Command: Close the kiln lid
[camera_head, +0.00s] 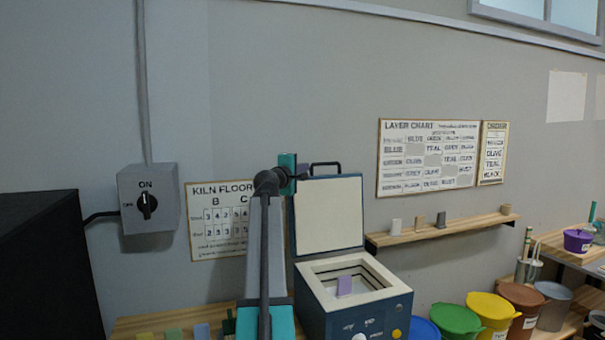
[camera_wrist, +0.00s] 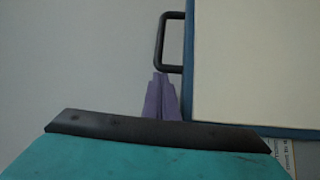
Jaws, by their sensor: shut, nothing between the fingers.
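The kiln (camera_head: 355,318) stands at the lower middle of the head view. Its lid (camera_head: 328,213) is open and stands upright at the back, cream inner face showing. A dark handle (camera_head: 325,164) sits on the lid's top edge; the wrist view shows the handle (camera_wrist: 161,42) and the lid's cream face (camera_wrist: 255,62). My gripper (camera_head: 304,171) is at the lid's upper left corner, left of the handle. In the wrist view its purple fingers (camera_wrist: 160,80) are shut and empty, close beside the handle. I cannot tell whether they touch it.
A lilac piece (camera_head: 344,285) is inside the open kiln. A switch box (camera_head: 148,200) and kiln chart (camera_head: 215,222) are on the wall at left. A small shelf (camera_head: 440,232) is right of the lid. Several glaze buckets (camera_head: 492,312) stand right of the kiln.

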